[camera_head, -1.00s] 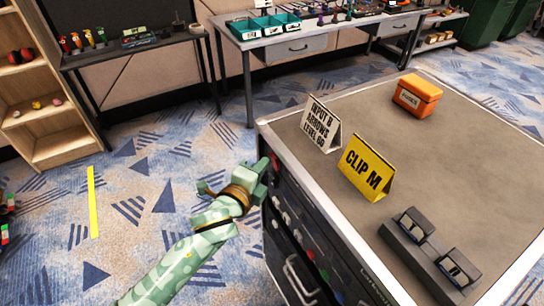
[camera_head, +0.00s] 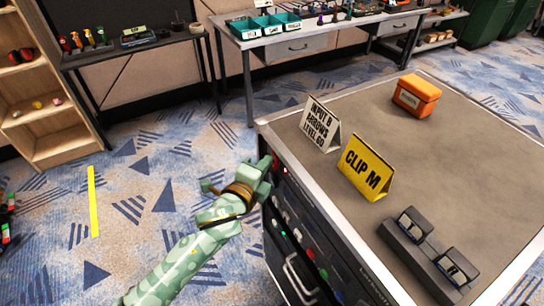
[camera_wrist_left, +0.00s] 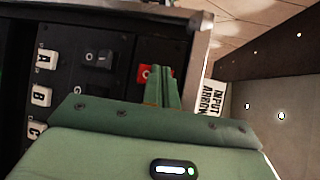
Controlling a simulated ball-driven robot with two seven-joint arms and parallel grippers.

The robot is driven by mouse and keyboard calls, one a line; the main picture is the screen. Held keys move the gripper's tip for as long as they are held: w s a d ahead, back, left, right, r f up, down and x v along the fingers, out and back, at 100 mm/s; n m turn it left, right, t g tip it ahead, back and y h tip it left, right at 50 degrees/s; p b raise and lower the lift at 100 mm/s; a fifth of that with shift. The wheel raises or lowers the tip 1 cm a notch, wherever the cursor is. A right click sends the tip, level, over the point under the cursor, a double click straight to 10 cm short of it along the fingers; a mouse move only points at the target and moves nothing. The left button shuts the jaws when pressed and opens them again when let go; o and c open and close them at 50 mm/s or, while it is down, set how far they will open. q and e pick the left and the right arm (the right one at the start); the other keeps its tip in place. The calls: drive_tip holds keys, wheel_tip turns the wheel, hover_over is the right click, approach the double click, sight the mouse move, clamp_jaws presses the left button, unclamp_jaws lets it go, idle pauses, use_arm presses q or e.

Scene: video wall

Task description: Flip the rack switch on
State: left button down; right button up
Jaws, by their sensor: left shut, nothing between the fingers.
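The rack (camera_head: 330,262) is a dark cabinet with a grey top, with its control front facing left in the head view. In the left wrist view, a red rocker switch (camera_wrist_left: 144,74) sits at the upper right of the black panel, partly hidden by my fingers. My left gripper (camera_head: 265,162) is at the upper far corner of the rack front. In the left wrist view, the left gripper (camera_wrist_left: 163,72) is shut and empty, its tips right at the red switch. I cannot tell whether they touch it. My right gripper is out of view.
White keys (camera_wrist_left: 42,95) lettered A, B and C and a dark switch (camera_wrist_left: 98,58) are left of the red one. On the rack top stand a white sign (camera_head: 321,125), a yellow CLIP M sign (camera_head: 365,168), an orange box (camera_head: 416,96) and a dark two-part device (camera_head: 435,250).

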use_arm(q)
drive_tip(key=shift+a, duration=0.1)
drive_tip(key=shift+s+a+f+p, duration=0.2)
drive_tip(key=shift+s+a+p, duration=0.2)
drive_tip(key=shift+a, duration=0.2)
drive_tip(key=s+a, duration=0.1)
drive_tip(key=a+f, duration=0.1)
drive_tip(key=s+a, duration=0.1)
drive_tip(key=a, duration=0.1)
drive_tip(key=shift+s+f+p, duration=0.3)
drive_tip(key=shift+s, duration=0.05)
idle(0.5)
